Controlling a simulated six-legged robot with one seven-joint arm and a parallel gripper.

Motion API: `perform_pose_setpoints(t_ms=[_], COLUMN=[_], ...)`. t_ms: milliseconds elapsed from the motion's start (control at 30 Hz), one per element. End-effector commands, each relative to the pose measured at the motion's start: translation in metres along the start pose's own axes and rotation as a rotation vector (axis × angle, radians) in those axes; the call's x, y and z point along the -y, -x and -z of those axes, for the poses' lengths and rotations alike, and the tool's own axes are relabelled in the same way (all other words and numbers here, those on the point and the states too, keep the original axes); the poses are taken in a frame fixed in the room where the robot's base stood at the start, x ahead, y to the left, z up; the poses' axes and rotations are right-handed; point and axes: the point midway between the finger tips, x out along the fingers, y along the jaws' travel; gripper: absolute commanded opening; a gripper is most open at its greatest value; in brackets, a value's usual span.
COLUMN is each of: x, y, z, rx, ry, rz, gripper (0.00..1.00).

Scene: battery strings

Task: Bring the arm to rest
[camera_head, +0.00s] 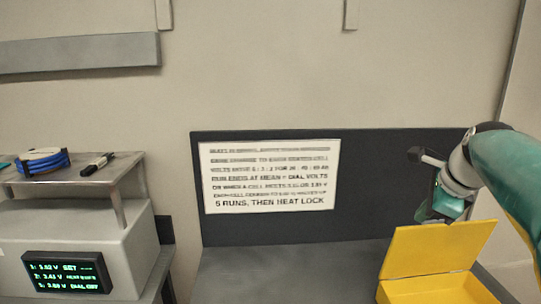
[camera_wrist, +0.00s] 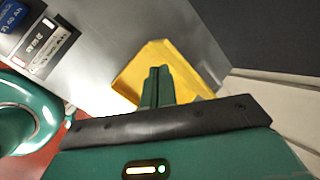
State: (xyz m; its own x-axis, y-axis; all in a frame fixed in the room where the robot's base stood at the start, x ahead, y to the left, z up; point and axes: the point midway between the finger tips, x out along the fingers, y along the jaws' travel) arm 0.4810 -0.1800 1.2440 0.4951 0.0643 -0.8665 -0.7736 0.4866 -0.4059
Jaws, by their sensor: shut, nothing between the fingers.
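My gripper (camera_head: 432,215) hangs in the air just above and behind the raised lid of the yellow box (camera_head: 432,250), close to the dark back panel. In the wrist view my gripper (camera_wrist: 157,72) shows two green fingers pressed together, with nothing between them. The yellow box (camera_wrist: 196,62) lies beyond the fingertips there. I cannot tell whether the fingers touch its lid.
A printed sign (camera_head: 268,176) is on the dark back panel (camera_head: 372,190).

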Motion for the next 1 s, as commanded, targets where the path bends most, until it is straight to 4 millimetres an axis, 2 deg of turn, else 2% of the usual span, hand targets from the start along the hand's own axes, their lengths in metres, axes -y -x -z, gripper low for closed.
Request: perform_pose_setpoints(t_ms=[33, 100, 300, 500, 600, 700, 767, 1000], x=[-0.023, -0.055, -0.148, -0.238, -0.269, -0.286, -0.291, -0.292], y=[0.003, 0.002, -0.003, -0.017, -0.024, -0.030, -0.032, -0.032], z=[-0.013, -0.027, -0.050, -0.051, -0.047, -0.043, -0.041, -0.041], rx=[0.005, 0.004, -0.004, -0.025, -0.039, -0.048, -0.051, -0.051], ry=[0.144, 0.364, 1.005, 1.639, 1.879, 2.025, 2.068, 2.083], rz=[-0.003, -0.013, -0.030, -0.047, -0.056, -0.062, -0.065, -0.068], gripper=[0.00, 0.00, 0.00, 0.00, 0.00, 0.00, 0.00, 0.00])
